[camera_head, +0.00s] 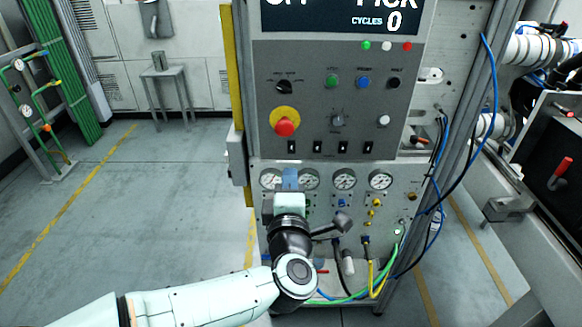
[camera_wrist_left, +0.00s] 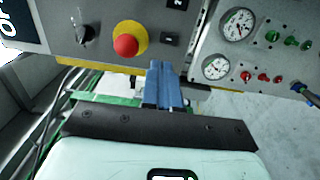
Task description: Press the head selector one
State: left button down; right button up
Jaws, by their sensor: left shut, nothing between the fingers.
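A row of several small black rocker switches crosses the lower part of the grey control panel. The leftmost one, which I take for head selector one (camera_head: 292,147), sits below the red emergency button. It also shows in the left wrist view (camera_wrist_left: 170,38), beyond the fingertips. My left gripper (camera_head: 290,172) has its blue fingers together and empty, just below that switch, in front of the gauge row. In the left wrist view the closed fingers (camera_wrist_left: 160,66) point up towards the panel, between red button and gauges. Contact with the switch is not visible. My right gripper is out of view.
The red emergency button (camera_head: 285,127) on its yellow disc is close above the switch. Round gauges (camera_head: 344,180) line the lower panel. Knobs and coloured buttons sit higher. Green, yellow and blue hoses (camera_head: 385,270) hang at lower right. The floor at left is clear.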

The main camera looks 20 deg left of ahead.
pick_arm(q)
jog(key=shift+v, duration=1.8)
jog(key=shift+d+r, duration=0.1)
jog(key=shift+r, duration=0.05)
jog(key=w+f+m+g+h+p, duration=0.2)
jog(key=f+m, duration=0.2)
jog(key=f, duration=0.8)
jog(key=w+f+m+g+h+p, duration=0.25)
jog(key=f+m, duration=0.25)
jog(key=f, duration=0.7)
jog(key=s+f+m+g+h+p, duration=0.1)
jog(key=s+f+m+g, duration=0.15)
jog(key=s+f, duration=0.4)
jog(key=s+f+m+g+h+p, duration=0.1)
jog(key=s+f+g, duration=0.2)
jog(key=f, duration=0.7)
jog(key=s+f+m+g+h+p, duration=0.1)
jog(key=s+f+g, duration=0.3)
jog(key=s, duration=0.7)
jog(key=s+f+m+g+h+p, duration=0.1)
jog(key=s+f+m+g+p, duration=0.1)
jog(key=s+f, duration=0.5)
jog(key=s+m+g, duration=0.1)
jog(key=s+g, duration=0.1)
jog(key=s, duration=0.3)
jog(key=shift+g+p, duration=0.3)
